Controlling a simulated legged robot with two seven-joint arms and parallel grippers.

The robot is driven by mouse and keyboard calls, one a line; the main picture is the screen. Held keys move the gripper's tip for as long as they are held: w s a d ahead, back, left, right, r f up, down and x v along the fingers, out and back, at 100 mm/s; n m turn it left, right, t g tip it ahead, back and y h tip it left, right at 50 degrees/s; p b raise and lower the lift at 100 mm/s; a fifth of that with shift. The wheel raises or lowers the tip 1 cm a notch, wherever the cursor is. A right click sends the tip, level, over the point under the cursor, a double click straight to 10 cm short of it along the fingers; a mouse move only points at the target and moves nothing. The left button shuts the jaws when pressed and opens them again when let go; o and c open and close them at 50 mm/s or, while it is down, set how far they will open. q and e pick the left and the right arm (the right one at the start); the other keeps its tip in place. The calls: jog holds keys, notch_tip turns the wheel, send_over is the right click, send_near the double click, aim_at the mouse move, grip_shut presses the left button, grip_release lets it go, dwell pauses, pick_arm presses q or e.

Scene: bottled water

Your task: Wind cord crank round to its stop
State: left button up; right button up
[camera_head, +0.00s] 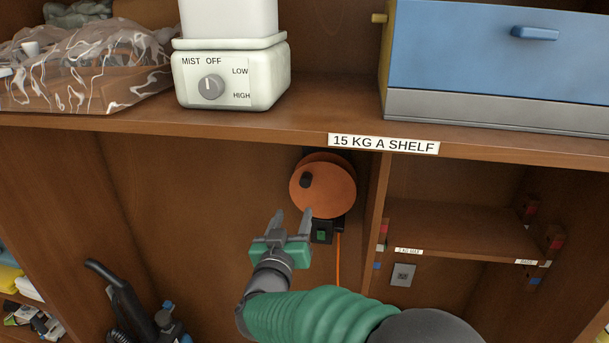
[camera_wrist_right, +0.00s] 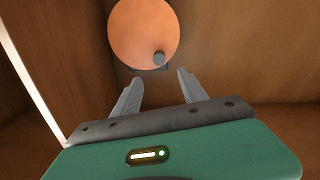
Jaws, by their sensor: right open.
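The cord crank is an orange disc (camera_head: 330,190) with a dark knob (camera_head: 306,180) at its left side, mounted under the shelf on the wooden back. An orange cord (camera_head: 338,262) hangs below it, beside a dark box with a green face (camera_head: 322,232). My right gripper (camera_head: 291,222) is open and empty, just below and left of the disc, apart from the knob. In the right wrist view the disc (camera_wrist_right: 140,35) and the knob (camera_wrist_right: 159,58) lie beyond the open fingers (camera_wrist_right: 157,88). My left gripper is not in view.
The shelf edge with a label (camera_head: 384,144) runs above the disc. A wooden divider (camera_head: 371,210) stands close on its right. A white mist appliance (camera_head: 228,80) and a blue box (camera_head: 490,55) stand on the shelf. A black vacuum-like tool (camera_head: 125,300) leans at lower left.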

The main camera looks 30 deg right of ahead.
aim_at(304, 184)
jog(key=p+x, duration=0.5)
jog(key=x, duration=0.9)
jog(key=shift+d, duration=0.4)
jog(key=shift+w+d, duration=0.25)
jog(key=shift+w, duration=0.05)
jog(key=shift+w+f, duration=0.1)
jog(key=shift+a, duration=0.35)
jog(key=shift+c, duration=0.9)
jog(key=shift+a, duration=0.1)
jog(key=c, duration=0.5)
grip_shut()
